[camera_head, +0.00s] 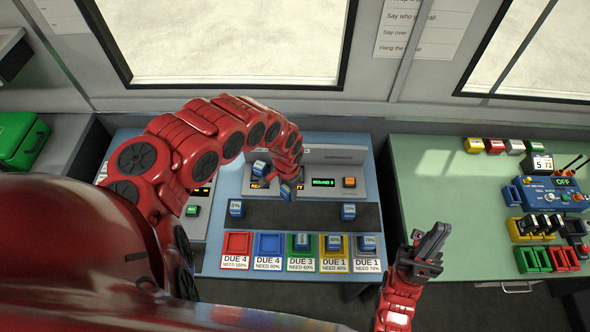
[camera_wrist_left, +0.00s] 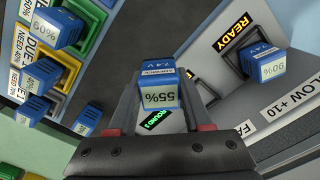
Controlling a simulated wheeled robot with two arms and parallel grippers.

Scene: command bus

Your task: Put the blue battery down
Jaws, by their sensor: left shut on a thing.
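My left gripper (camera_head: 289,183) is shut on a blue battery (camera_wrist_left: 158,92) marked 55%, held up in front of the charger panel in the wrist view. In the head view the fingers and battery are small and partly hidden by my arm. Another blue battery (camera_head: 260,168), marked 90% in the wrist view (camera_wrist_left: 264,62), stands at the charger's READY slot. Blue batteries (camera_head: 236,208) and (camera_head: 348,211) stand on the dark strip.
A row of coloured trays lines the front: red (camera_head: 236,237) and blue (camera_head: 259,243) are empty; green (camera_head: 301,251), yellow (camera_head: 344,252) and the last one hold batteries. The dark strip (camera_head: 290,214) is bare in its middle. A green table (camera_head: 440,190) with devices stands right.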

